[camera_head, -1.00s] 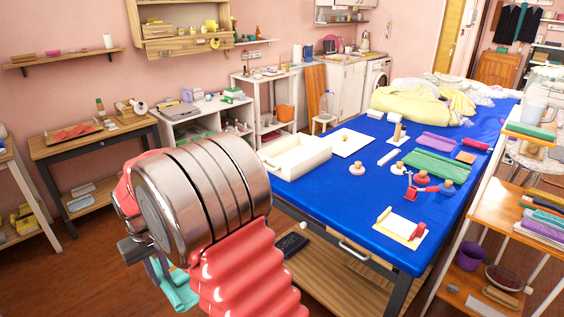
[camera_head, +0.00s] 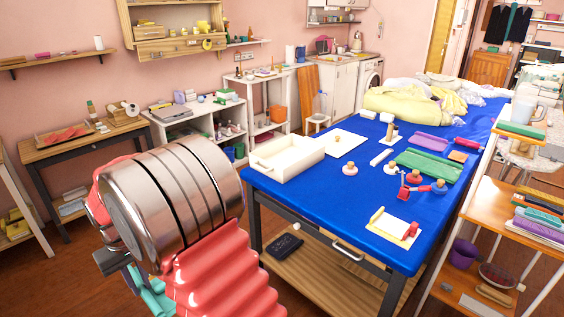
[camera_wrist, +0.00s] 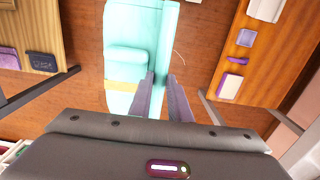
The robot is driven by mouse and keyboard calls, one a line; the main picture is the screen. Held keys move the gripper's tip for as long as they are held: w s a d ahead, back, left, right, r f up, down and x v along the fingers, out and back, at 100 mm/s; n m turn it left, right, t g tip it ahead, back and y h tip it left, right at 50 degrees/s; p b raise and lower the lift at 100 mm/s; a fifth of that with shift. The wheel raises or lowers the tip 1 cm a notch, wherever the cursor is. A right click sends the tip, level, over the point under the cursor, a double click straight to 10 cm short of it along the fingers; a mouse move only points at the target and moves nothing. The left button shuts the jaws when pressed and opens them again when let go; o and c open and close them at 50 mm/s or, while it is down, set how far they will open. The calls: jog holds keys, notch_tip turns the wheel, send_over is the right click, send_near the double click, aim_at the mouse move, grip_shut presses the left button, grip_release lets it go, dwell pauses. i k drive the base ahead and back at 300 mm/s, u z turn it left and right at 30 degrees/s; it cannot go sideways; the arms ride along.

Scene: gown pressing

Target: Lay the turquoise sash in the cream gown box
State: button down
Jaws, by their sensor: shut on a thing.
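The turquoise sash (camera_wrist: 128,62) hangs from my gripper (camera_wrist: 160,80) in the wrist view, folded, with a pale yellow band across it. The two dark fingers are shut on its edge, above the wooden floor. In the head view only a bit of the sash (camera_head: 155,298) shows at the lower left; my own arm hides most of it and the fingers. The cream gown box (camera_head: 300,164) stands open on the near left corner of the blue-covered table, well apart from the sash, to the right and beyond it. Its visible inside looks empty.
The blue table (camera_head: 310,208) also bears a white board (camera_head: 343,142) beside the box, several stamps, a green cloth (camera_head: 428,165) and a notepad (camera_head: 395,225). A wooden shelf rack (camera_head: 490,205) stands at right. Brown floor lies between my arm and the table.

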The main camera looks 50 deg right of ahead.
aim_at(287, 163)
jog(key=u, duration=0.15)
jog(key=i, duration=1.15)
jog(key=z, duration=1.1)
